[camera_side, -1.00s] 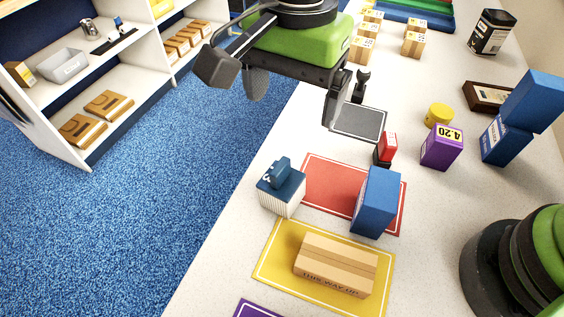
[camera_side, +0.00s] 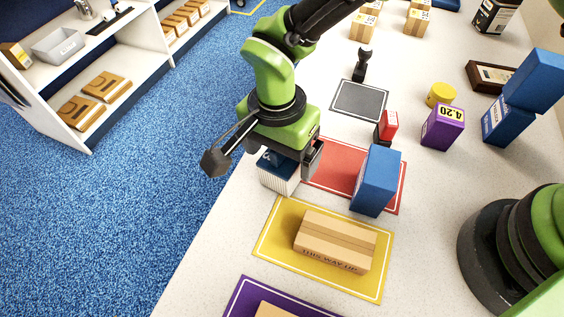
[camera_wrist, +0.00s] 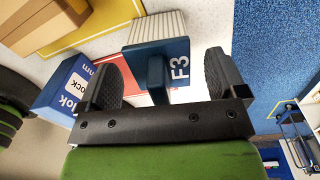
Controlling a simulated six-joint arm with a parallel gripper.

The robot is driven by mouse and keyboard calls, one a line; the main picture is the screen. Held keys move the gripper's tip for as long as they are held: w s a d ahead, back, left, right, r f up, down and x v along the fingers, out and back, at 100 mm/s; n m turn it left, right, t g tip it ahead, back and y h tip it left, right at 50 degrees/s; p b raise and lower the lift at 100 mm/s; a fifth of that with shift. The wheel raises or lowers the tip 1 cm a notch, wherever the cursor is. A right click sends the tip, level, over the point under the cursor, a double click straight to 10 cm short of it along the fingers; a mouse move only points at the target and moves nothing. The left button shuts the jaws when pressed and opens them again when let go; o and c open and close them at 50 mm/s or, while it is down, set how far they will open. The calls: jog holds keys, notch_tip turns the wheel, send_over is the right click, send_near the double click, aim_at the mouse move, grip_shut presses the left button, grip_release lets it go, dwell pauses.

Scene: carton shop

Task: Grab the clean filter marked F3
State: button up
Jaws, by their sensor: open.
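The filter marked F3 (camera_wrist: 178,62) has a dark blue top with a raised grip and a white pleated body. In the wrist view its grip stands between the two fingers of my gripper (camera_wrist: 160,80), which is open with a gap on each side. In the side view the filter (camera_side: 277,177) stands at the table's left edge, beside the red mat, partly hidden under my gripper (camera_side: 292,158).
A blue box (camera_side: 376,181) stands on the red mat (camera_side: 335,160) right of my gripper. A carton (camera_side: 335,241) lies on the yellow mat (camera_side: 275,236) in front. A red stamp (camera_side: 388,124) and a purple box (camera_side: 442,128) stand farther right.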

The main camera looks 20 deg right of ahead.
jog(key=shift+f, duration=0.1)
jog(key=shift+c, duration=0.4)
jog(key=c, duration=0.9)
jog(key=shift+c, duration=0.2)
